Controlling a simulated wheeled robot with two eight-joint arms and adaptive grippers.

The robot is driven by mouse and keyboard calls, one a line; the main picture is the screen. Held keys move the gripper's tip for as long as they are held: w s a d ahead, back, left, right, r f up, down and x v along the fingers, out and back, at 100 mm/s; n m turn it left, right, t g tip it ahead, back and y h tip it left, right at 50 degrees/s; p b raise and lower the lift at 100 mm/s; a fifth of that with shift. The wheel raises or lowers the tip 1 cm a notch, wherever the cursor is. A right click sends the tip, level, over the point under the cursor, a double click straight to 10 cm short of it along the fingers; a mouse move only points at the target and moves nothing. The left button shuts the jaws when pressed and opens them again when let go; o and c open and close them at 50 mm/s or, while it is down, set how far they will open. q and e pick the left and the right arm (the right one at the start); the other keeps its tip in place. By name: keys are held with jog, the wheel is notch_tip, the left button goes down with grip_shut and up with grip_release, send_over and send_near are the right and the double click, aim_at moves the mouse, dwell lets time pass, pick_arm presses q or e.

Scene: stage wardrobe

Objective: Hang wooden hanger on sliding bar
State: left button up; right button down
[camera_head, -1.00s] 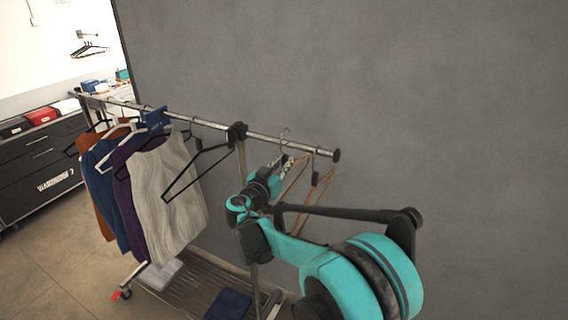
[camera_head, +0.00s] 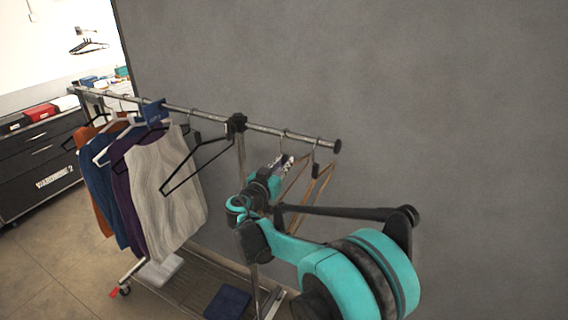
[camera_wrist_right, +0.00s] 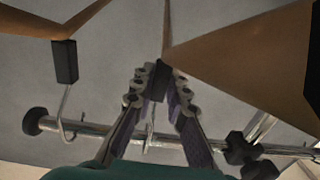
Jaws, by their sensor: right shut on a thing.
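My right gripper (camera_head: 286,162) is shut on the neck of a wooden hanger (camera_wrist_right: 255,58) just below the bar's right part. In the right wrist view, my fingers (camera_wrist_right: 160,88) close around its dark collar. Its metal hook (camera_head: 285,139) reaches the metal bar (camera_head: 265,129) and appears to lie over it; whether the bar carries its weight I cannot tell. A second wooden hanger (camera_head: 321,184) hangs beside it, nearer the bar's black end cap (camera_head: 337,146). It also shows in the right wrist view (camera_wrist_right: 38,22). My left gripper is out of view.
A black hanger (camera_head: 191,165) and several garments, including a pale one (camera_head: 165,180), hang on the left of the bar. A black joint (camera_head: 236,123) tops the upright. A grey wall (camera_head: 430,100) stands behind. A dark folded cloth (camera_head: 228,303) lies on the lower shelf.

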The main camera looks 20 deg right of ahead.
jog(key=c, duration=1.4)
grip_release()
jog(key=shift+c, duration=0.2)
jog(key=v, duration=1.2)
jog(key=shift+f, duration=0.1)
